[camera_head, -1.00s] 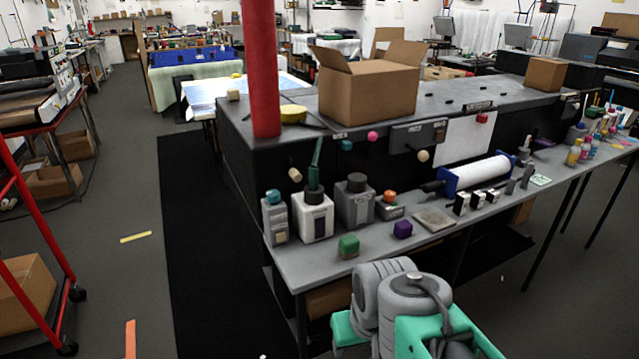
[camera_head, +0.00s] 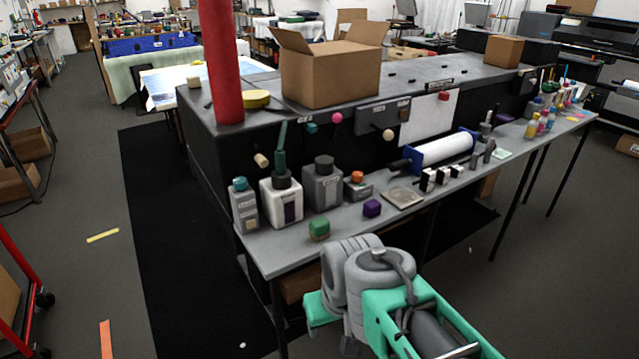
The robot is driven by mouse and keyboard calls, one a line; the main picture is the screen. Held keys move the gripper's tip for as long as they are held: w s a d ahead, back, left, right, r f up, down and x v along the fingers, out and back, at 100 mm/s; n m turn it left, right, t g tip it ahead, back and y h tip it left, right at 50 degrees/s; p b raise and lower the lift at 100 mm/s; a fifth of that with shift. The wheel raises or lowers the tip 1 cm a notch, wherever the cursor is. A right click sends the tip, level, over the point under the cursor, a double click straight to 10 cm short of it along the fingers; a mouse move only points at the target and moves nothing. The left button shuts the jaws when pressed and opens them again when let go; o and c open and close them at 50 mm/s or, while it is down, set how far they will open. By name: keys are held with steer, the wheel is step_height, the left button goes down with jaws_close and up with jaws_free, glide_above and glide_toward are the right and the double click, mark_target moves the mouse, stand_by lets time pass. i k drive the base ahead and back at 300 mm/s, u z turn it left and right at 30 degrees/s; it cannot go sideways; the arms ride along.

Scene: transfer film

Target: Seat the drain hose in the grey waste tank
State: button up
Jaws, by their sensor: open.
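The grey waste tank (camera_head: 323,190), a squat grey container with a dark cap and a label, stands upright on the bench shelf. My arm, grey joints and teal brackets, is at the lower middle, in front of the shelf. My gripper's fingers do not show.
A grey bottle with a teal cap (camera_head: 244,206) stands left of the tanks. A red post (camera_head: 221,60) rises at the bench's left end. Dark matting lies left of the bench.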

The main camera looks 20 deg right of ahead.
mark_target(322, 182)
steer(key=z, duration=1.35)
steer(key=i, duration=1.9)
steer(key=u, duration=4.1)
